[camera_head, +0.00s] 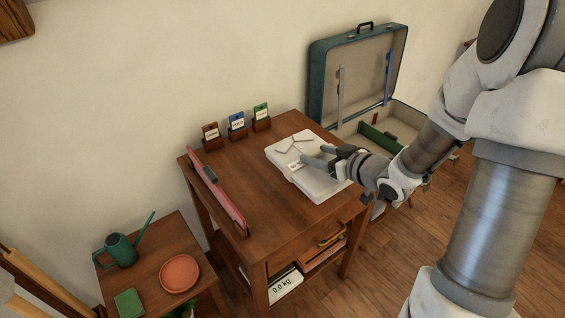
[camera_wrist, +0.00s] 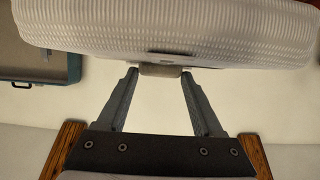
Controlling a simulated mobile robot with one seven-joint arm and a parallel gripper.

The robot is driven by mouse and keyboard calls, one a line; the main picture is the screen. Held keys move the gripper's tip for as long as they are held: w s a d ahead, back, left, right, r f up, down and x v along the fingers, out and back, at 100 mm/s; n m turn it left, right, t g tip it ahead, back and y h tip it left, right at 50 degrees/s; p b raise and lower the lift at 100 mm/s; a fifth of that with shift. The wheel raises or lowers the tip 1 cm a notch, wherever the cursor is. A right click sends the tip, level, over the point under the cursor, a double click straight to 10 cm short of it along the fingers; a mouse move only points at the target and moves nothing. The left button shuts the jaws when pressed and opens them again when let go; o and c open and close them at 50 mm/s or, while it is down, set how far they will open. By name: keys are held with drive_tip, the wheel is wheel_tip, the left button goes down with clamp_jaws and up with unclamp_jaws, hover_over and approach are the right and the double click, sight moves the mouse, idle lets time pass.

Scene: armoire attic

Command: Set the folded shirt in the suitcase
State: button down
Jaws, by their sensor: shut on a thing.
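The folded shirt (camera_head: 322,186) is a thick white bundle with a collar-like shape on top, over the right part of the wooden table in the head view. In the wrist view, its ribbed white cloth (camera_wrist: 165,28) fills the top. My gripper (camera_head: 309,159) is shut on the shirt. In the wrist view, its fingertips (camera_wrist: 160,71) close on a small grey-brown piece at the shirt's edge. I cannot tell whether the shirt touches the tabletop. The teal suitcase (camera_head: 317,85) stands open behind the table, its lid upright; my arm hides part of its base.
The table (camera_head: 262,195) holds a red upright board (camera_head: 216,193) at left and three labelled card holders (camera_head: 237,126) at the back. A lower table at left has a green watering can (camera_head: 121,250) and a terracotta saucer (camera_head: 179,274). A green divider (camera_head: 380,139) stands in the suitcase base.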

drive_tip(key=b, duration=0.4)
hover_over(273, 195)
wheel_tip(273, 195, down, 7)
drive_tip(key=shift+f+b, duration=0.85)
drive_tip(key=shift+f, duration=1.25)
drive_tip(key=shift+f, duration=0.15)
drive_tip(key=shift+c, duration=0.2)
unclamp_jaws()
